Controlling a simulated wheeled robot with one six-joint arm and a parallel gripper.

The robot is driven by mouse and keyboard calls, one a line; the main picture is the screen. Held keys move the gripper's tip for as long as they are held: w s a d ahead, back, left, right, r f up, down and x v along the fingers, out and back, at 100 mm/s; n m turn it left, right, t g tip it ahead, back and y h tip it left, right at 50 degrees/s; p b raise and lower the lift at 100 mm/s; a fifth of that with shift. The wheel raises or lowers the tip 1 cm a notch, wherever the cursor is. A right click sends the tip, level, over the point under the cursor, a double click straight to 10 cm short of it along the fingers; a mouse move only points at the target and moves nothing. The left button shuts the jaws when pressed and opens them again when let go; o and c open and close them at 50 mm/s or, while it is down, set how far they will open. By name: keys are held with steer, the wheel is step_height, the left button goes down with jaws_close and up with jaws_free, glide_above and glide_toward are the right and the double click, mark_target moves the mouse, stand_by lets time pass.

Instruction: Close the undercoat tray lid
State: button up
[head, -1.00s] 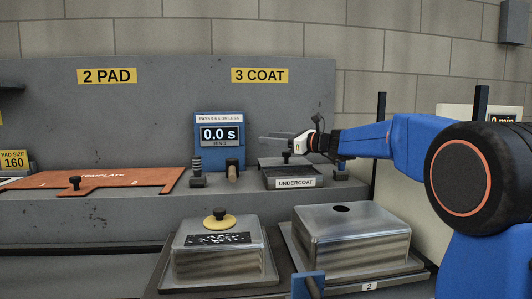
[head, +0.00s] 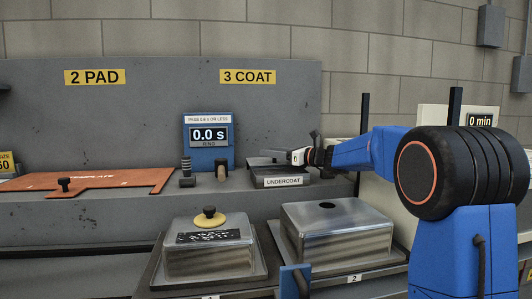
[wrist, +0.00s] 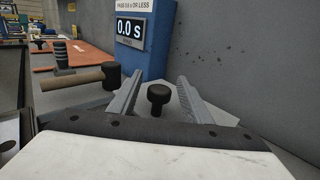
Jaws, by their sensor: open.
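The undercoat tray (head: 265,172) sits on the grey ledge under the "3 COAT" sign, with an "UNDERCOAT" label on its front. In the wrist view a black round knob (wrist: 158,96) stands upright on a pale grey plate (wrist: 215,108), which looks like the tray's lid. My gripper (wrist: 157,92) is open, with one finger on each side of the knob and gaps between. In the head view my gripper (head: 272,154) is low over the tray and hides part of it. I cannot tell how far the lid is open.
A blue timer box (head: 208,142) reading 0.0 s stands left of the tray. A wooden-handled tool (wrist: 75,80) lies beside it. The orange template (head: 110,182) is further left. A grey wall rises behind.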

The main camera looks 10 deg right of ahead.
mark_target(266, 162)
steer(key=shift+x, duration=1.55)
jaws_close()
steer(key=s, duration=1.1)
steer(key=shift+s, duration=0.6)
jaws_free()
steer(key=shift+s, duration=0.15)
